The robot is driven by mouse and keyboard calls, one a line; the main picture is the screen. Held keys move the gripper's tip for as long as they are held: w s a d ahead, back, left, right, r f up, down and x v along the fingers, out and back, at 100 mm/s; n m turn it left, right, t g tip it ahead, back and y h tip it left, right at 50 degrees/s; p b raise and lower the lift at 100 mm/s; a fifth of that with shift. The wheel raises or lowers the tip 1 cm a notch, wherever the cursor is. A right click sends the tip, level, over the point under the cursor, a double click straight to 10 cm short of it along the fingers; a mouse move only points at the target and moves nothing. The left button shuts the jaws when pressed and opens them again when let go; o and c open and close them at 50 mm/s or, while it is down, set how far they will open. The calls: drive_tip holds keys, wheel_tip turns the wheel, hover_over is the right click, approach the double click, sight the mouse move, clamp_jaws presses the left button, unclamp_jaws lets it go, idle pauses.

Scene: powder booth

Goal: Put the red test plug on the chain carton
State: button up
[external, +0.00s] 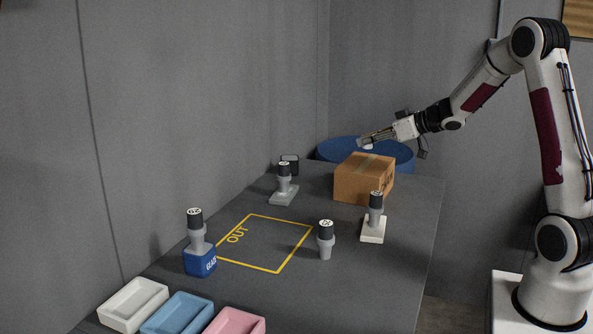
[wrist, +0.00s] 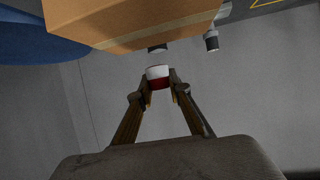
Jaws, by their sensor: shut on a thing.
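The chain carton (external: 360,183) is a brown taped box at the far right of the dark table. It fills the top of the wrist view (wrist: 120,22). My gripper (external: 365,142) is above the table's far end, near the carton's top in the external picture. In the wrist view my gripper (wrist: 159,84) is shut on the red test plug (wrist: 158,76), which shows a white end and a red band. The plug appears apart from the carton. In the external view its red part cannot be made out.
Dark-capped grey plugs stand on a grey base (external: 283,195), a white base (external: 373,234), a blue block (external: 199,262) and the bare table (external: 326,242). A yellow OUT outline (external: 250,266) is empty. Trays (external: 133,306) line the near edge. A blue drum (external: 402,156) is behind the carton.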

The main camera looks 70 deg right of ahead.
sight(370, 163)
drive_tip(key=shift+f, duration=0.45)
drive_tip(key=shift+f, duration=1.85)
drive_tip(key=shift+f, duration=0.15)
drive_tip(key=o, duration=0.9)
drive_tip(key=shift+r, duration=0.2)
drive_tip(key=shift+v, duration=6)
